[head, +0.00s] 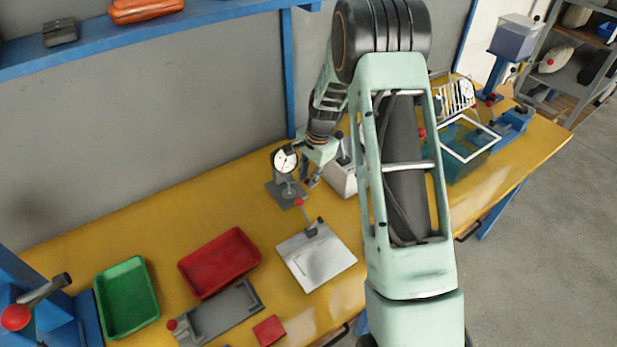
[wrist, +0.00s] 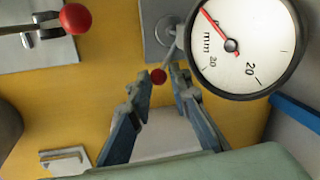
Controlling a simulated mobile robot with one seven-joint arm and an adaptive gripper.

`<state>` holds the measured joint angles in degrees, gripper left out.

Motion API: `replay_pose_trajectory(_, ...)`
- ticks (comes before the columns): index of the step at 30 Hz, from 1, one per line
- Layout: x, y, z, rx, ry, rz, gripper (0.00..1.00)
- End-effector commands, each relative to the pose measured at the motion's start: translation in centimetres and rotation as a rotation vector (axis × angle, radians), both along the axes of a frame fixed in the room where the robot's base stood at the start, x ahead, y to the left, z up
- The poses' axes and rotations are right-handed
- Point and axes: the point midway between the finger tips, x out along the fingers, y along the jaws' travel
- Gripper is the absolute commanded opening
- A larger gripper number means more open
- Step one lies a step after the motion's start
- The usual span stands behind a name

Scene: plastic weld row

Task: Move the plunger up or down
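A dial gauge (head: 285,160) with a white face marked in mm stands on a grey base (head: 287,192) on the yellow bench. In the wrist view the gauge face (wrist: 240,42) fills the upper right, with a red needle. A thin lever with a small red ball (wrist: 158,76) reaches from the gauge stand. My gripper (wrist: 160,77) is open, its fingers on either side of the red ball, with gaps visible beside it. In the head view my gripper (head: 309,178) is just right of the gauge. The plunger itself is not clearly visible.
A metal plate with a red-knobbed clamp (head: 316,258) lies in front of the gauge. A red tray (head: 219,262) and a green tray (head: 127,297) are to the left. A white box (head: 342,178) stands close on the right. Bare bench lies left of the gauge.

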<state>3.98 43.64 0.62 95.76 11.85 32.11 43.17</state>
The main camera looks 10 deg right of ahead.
Motion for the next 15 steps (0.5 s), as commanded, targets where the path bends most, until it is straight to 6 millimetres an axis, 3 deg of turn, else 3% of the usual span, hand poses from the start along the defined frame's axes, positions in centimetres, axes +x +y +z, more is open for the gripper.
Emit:
replay_pose_trajectory(9,-0.3,-0.1,-0.1,-0.001,0.008,0.003,0.0)
replay_pose_trajectory(15,-0.3,0.0,1.9,-0.002,0.007,0.007,0.0)
